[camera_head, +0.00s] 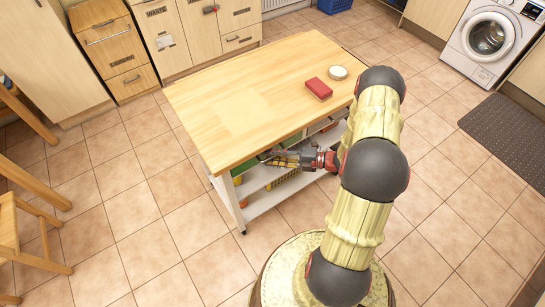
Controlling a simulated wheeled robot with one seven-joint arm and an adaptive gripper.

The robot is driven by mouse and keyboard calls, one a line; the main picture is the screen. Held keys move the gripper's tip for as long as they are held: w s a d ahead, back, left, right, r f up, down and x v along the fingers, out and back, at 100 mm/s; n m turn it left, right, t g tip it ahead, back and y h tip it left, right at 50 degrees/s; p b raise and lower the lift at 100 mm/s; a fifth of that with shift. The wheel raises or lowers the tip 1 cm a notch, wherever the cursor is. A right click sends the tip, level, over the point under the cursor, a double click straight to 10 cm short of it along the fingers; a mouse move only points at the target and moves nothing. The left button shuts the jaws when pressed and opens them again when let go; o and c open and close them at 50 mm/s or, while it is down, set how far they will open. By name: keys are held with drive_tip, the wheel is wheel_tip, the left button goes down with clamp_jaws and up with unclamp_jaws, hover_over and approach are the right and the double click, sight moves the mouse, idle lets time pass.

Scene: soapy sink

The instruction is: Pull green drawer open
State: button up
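The wooden-topped kitchen cart (245,100) stands in the middle of the floor, with white shelves below. A green drawer (246,167) shows as a narrow green strip just under the front edge of the top. My gripper (272,159) is at this strip, under the table edge, reached from the right. Its fingers are small and partly lost against the drawer, so I cannot tell whether they are open, shut or touching it. My arm hides the right part of the cart's front.
A red box (319,88) and a small white round dish (338,72) sit on the cart top. Wooden chairs (12,235) stand at left. Cabinets and a washing machine (490,38) line the back. Tiled floor in front-left is clear.

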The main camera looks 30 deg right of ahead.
drive_tip(key=shift+c, duration=0.6)
clamp_jaws()
